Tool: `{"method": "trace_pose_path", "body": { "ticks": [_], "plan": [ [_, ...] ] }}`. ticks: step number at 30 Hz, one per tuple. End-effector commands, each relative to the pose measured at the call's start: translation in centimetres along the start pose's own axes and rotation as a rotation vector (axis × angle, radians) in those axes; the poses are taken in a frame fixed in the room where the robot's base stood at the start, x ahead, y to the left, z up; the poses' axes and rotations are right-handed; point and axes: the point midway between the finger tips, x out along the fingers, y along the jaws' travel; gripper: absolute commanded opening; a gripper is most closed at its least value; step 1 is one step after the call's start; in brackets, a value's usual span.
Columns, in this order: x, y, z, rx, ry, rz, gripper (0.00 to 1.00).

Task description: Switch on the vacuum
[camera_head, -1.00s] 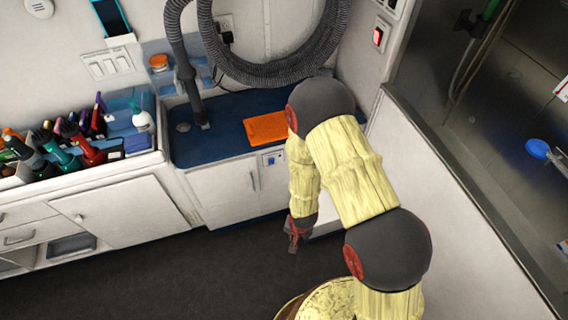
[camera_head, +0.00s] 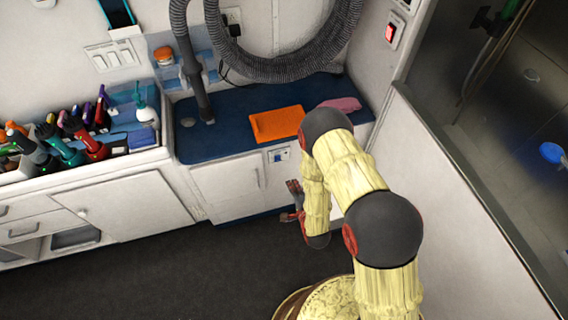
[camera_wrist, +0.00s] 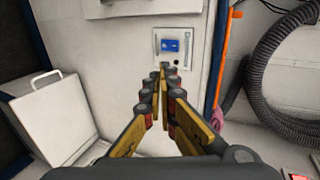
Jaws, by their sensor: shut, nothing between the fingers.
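The vacuum's hose (camera_head: 285,65) is a grey ribbed coil on the back wall, and it also shows at the right of the wrist view (camera_wrist: 262,75). A small switch panel (camera_head: 278,156) sits on the cabinet front below the orange mat. In the wrist view the panel (camera_wrist: 184,38) carries a blue switch (camera_wrist: 171,45), with dark round spots beside it. My gripper (camera_wrist: 163,70) is shut and empty. Its fingertips appear just below the blue switch in the wrist view; contact cannot be told. In the head view my gripper (camera_head: 292,186) is in front of the cabinet, below the panel.
An orange mat (camera_head: 276,124) and a pink cloth (camera_head: 340,104) lie on the blue counter (camera_head: 225,140). A white box-like thing with a handle (camera_wrist: 55,115) stands left in the wrist view. A red-lit wall switch (camera_head: 390,34) is at upper right. The dark floor (camera_head: 180,265) is clear.

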Motion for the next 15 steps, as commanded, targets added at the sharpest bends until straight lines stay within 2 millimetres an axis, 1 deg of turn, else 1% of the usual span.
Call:
{"method": "trace_pose_path", "body": {
  "ticks": [11,15],
  "plan": [
    [0.1,0.1,0.0,0.010,0.000,0.003,0.00],
    [1.0,0.1,0.0,0.010,0.000,0.002,0.00]
  ]
}}
